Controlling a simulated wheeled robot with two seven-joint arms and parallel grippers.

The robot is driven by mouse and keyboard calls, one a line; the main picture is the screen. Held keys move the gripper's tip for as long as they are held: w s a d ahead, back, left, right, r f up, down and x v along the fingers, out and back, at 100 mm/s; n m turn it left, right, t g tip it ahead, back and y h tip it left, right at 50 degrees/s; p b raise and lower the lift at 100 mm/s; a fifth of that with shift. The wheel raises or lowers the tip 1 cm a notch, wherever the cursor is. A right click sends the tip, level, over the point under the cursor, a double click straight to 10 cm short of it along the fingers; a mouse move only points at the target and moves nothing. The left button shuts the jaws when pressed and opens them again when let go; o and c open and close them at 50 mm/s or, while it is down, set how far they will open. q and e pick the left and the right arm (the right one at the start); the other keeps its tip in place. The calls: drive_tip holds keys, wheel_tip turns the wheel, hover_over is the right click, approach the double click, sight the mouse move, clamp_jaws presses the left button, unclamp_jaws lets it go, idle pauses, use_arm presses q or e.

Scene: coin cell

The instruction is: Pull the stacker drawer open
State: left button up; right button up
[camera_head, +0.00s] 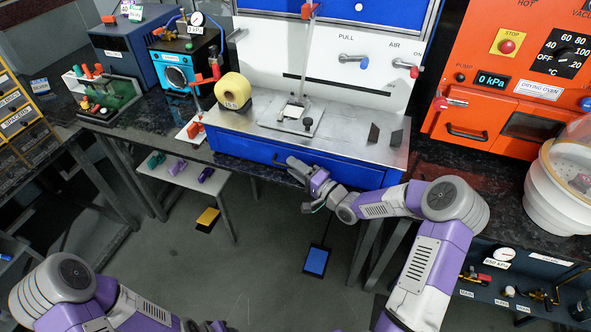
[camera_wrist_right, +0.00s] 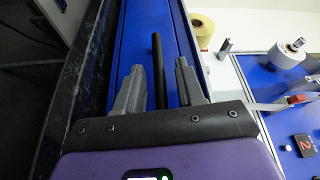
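The stacker drawer (camera_head: 240,150) is a blue front with a black bar handle (camera_head: 278,159) below the stacker's steel deck. It looks closed. In the right wrist view the black handle (camera_wrist_right: 158,70) runs between the two grey fingers of my right gripper (camera_wrist_right: 160,82), with gaps on both sides. My right gripper (camera_head: 297,172) is at the handle in the head view, open, and its arm hides part of the drawer front. My left gripper (camera_head: 208,326) is low at the bottom edge, mostly cut off, away from the drawer.
On the stacker deck (camera_head: 345,143) are a yellow roll (camera_head: 233,91) and a small plate (camera_head: 291,119). An orange drying oven (camera_head: 515,105) stands right, with a white round vessel (camera_head: 560,190) before it. A low shelf (camera_head: 190,180) and blue pedal (camera_head: 316,261) are below; floor space in front is open.

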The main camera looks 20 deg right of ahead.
clamp_jaws()
drive_tip(key=shift+a, duration=0.15)
idle(0.4)
